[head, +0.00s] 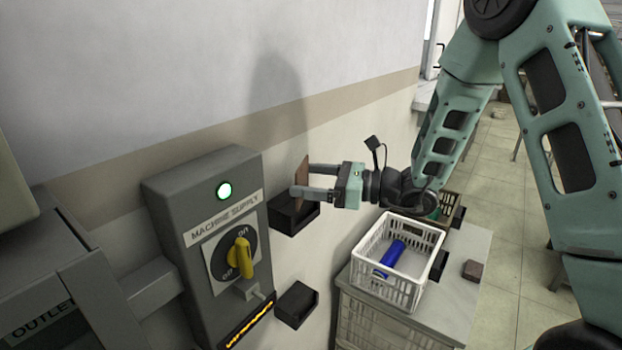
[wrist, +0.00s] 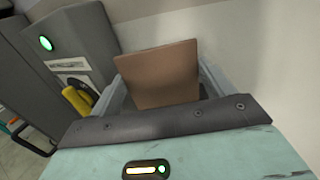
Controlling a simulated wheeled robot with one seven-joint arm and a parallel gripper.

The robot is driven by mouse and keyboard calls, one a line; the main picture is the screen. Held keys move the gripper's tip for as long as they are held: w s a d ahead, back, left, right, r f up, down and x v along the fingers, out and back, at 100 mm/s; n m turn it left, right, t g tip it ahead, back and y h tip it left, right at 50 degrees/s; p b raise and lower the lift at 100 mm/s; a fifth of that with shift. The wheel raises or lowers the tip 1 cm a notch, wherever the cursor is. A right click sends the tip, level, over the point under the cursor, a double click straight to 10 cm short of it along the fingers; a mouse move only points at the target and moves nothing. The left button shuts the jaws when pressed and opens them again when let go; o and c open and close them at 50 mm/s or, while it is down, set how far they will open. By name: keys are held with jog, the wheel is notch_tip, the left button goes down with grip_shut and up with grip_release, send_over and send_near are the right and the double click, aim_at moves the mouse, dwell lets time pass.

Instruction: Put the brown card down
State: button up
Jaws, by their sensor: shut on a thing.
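The brown card (head: 302,177) is a thin flat square, held upright between the fingers of my gripper (head: 318,182). In the wrist view the card (wrist: 160,75) stands between the two fingers of my gripper (wrist: 162,90), which are shut on it. In the head view the card is over a small black wall holder (head: 293,216), to the right of the machine supply box. I cannot tell whether the card touches that holder.
The grey machine supply box (head: 205,240) has a lit green lamp and a yellow knob (head: 240,258). A second black holder (head: 296,304) is lower on the wall. A white crate (head: 432,262) with a blue cylinder (head: 392,257) stands on a counter beside a small brown block (head: 473,270).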

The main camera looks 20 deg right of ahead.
jog(key=shift+f+b, duration=0.4)
jog(key=o, duration=1)
jog(key=shift+c, duration=0.2)
jog(key=shift+r, duration=0.15)
jog(key=shift+r+p, duration=0.3)
jog(key=shift+p, duration=0.2)
jog(key=b+v, duration=0.4)
jog(key=v, duration=0.8)
